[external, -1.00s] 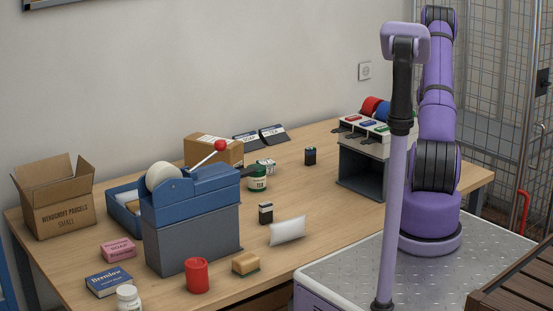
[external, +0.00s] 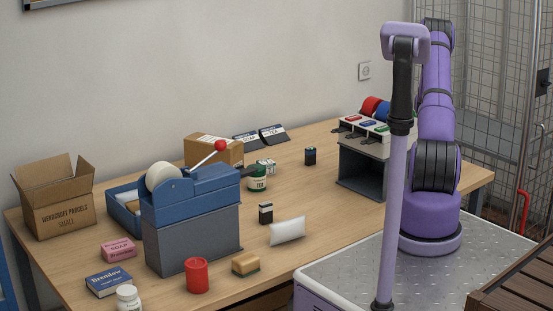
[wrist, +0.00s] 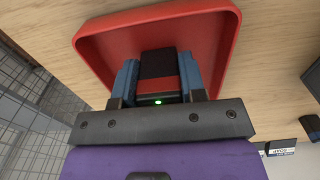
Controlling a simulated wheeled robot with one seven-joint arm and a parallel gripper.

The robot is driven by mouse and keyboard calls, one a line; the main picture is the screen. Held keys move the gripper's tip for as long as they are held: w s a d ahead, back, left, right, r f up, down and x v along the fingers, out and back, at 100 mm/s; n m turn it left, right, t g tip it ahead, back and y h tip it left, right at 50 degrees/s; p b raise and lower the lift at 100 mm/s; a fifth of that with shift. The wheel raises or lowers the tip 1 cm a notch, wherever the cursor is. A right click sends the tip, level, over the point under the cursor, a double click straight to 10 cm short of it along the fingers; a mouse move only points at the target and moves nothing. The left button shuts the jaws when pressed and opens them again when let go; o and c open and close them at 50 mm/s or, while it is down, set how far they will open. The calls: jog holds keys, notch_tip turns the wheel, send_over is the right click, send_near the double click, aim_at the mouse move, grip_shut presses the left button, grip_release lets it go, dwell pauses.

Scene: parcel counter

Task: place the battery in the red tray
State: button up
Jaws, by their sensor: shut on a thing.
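In the wrist view my gripper (wrist: 158,82) is shut on the battery, a dark block (wrist: 156,64) with a red band near its lower end and a small green light below. The blue fingers press on its left and right sides. The red tray (wrist: 208,48), shallow with a raised rim, lies behind the battery, which is within the tray's outline. I cannot tell whether the battery touches the tray floor. My gripper, the held battery and the red tray do not show in the external view.
The counter (external: 335,188) holds a blue tape dispenser (external: 190,220), an open carton (external: 55,200), a red cylinder (external: 197,276), a white packet (external: 287,231), small dark items (external: 310,157) and a grey stand (external: 362,172). A mesh cage (external: 500,90) stands at the right.

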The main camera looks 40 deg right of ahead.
jog(key=o, duration=1)
jog(key=shift+c, duration=0.2)
